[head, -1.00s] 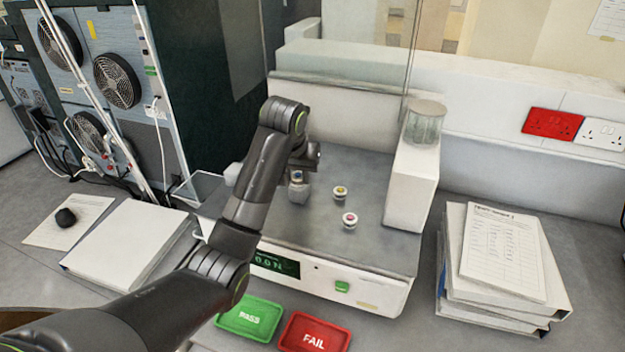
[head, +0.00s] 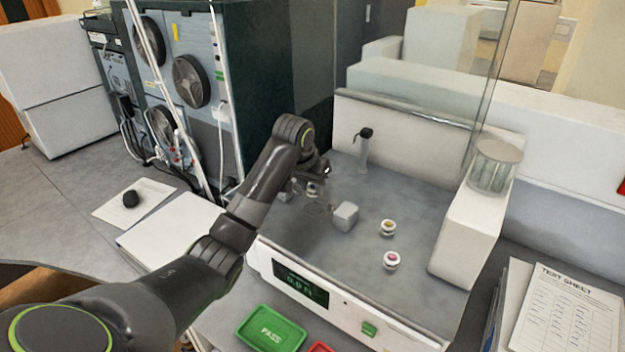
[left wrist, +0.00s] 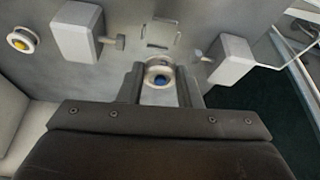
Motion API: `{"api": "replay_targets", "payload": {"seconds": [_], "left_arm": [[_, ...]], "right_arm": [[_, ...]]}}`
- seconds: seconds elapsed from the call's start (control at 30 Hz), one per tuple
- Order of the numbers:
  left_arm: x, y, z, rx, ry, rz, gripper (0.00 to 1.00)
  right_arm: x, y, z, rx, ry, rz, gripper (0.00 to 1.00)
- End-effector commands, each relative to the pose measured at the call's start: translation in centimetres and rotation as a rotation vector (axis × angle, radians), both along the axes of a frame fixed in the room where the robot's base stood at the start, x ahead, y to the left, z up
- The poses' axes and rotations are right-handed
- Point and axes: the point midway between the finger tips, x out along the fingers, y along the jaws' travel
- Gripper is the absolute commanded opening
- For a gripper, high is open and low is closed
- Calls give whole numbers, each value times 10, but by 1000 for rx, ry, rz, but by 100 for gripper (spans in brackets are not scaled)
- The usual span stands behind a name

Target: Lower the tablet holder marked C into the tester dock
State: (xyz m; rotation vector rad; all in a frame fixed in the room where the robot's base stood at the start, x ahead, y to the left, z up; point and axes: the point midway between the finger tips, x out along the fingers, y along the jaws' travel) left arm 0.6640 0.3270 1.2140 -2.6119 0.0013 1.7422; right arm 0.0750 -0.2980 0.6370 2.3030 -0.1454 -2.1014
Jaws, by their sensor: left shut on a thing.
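My left gripper (head: 314,180) is shut on a small white tablet holder (head: 313,189) with a blue centre, also in the left wrist view (left wrist: 158,79). No letter C is readable on it. The holder is above the tester's grey deck, apparently still clear of it. The tester dock shows as a thin square outline (left wrist: 161,33) between two grey blocks in the left wrist view, ahead of the fingers. In the head view faint dock marks (head: 318,208) lie just below the holder. My right gripper is in neither view.
A grey block (head: 345,216) stands right of the dock, another (left wrist: 232,61) on its other side; each has a short plunger facing inward. Two holders, yellow (head: 388,228) and pink (head: 391,261), stand on the deck. A green PASS tray (head: 271,328) is in front.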

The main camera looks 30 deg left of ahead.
Motion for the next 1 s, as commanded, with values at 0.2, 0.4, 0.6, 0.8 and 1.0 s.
{"api": "replay_targets", "payload": {"seconds": [0.2, 0.4, 0.6, 0.8, 1.0], "left_arm": [[0, 0, -16, -1, 2, 1, 10], [0, 0, -29, 0, 1, 1, 10], [0, 0, -39, 0, 1, 1, 10], [0, 0, -43, 0, 0, 0, 10], [0, 0, -43, 0, -1, 0, 10]], "right_arm": [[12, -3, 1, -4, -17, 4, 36], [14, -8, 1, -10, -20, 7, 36], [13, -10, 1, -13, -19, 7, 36], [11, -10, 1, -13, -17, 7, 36], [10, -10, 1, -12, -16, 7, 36]]}}
